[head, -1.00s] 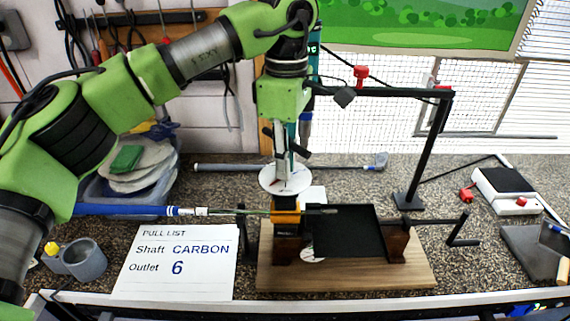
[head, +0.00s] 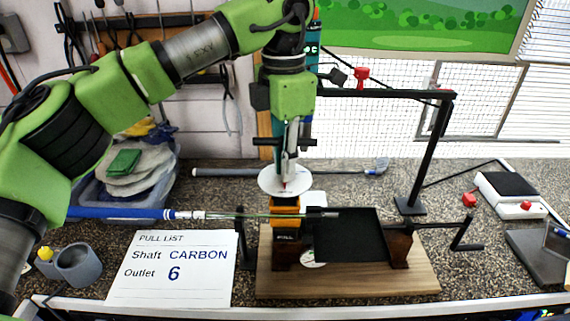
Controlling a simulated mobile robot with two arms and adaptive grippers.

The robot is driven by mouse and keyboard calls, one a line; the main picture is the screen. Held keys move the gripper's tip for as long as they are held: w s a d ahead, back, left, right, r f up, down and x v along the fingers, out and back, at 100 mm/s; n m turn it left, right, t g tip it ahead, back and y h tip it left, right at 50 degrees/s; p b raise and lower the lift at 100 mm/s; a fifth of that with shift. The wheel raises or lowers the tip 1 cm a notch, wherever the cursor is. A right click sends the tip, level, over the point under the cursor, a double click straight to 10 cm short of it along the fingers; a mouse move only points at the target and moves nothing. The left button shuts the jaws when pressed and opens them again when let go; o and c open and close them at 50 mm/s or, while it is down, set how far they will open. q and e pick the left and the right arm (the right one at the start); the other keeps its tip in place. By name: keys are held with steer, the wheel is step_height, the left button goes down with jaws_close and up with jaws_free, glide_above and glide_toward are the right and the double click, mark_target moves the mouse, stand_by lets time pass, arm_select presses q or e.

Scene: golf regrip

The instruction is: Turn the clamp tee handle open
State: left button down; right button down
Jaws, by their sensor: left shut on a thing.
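The clamp (head: 286,213) is an orange and black block at the left end of a wooden board. A white disc (head: 270,181) with a small red mark sits above it. The black tee handle (head: 264,141) shows as a bar standing out on both sides above the disc, roughly level in the picture. My left gripper (head: 288,150) points straight down over the clamp and is shut on the tee handle; its fingers partly hide the handle's middle. A shaft with a blue grip (head: 120,213) runs level from the left into the clamp. My right gripper is not in view.
A black tray (head: 348,235) sits on the wooden board (head: 345,283). A black post frame (head: 428,160) stands to the right. A pull list card (head: 180,268) reads Carbon, outlet 6. Grey cups (head: 79,265) stand at the left front. Another club (head: 240,172) lies behind.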

arm_select(q)
steer(key=shift+w+r+n, duration=0.1)
steer(key=shift+r+n, duration=0.2)
steer(key=shift+r, duration=0.05)
steer(key=c, duration=2.2)
jaws_free()
steer(key=shift+c, duration=0.2)
steer(key=shift+o, duration=0.8)
steer(key=shift+w+a+f, duration=0.1)
steer(key=shift+w+f, duration=0.05)
steer(key=shift+w, duration=0.05)
steer(key=shift+s+d, duration=0.2)
steer(key=shift+s, duration=0.2)
step_height(320, 180, up, 12)
steer(key=shift+w+a+r, duration=0.1)
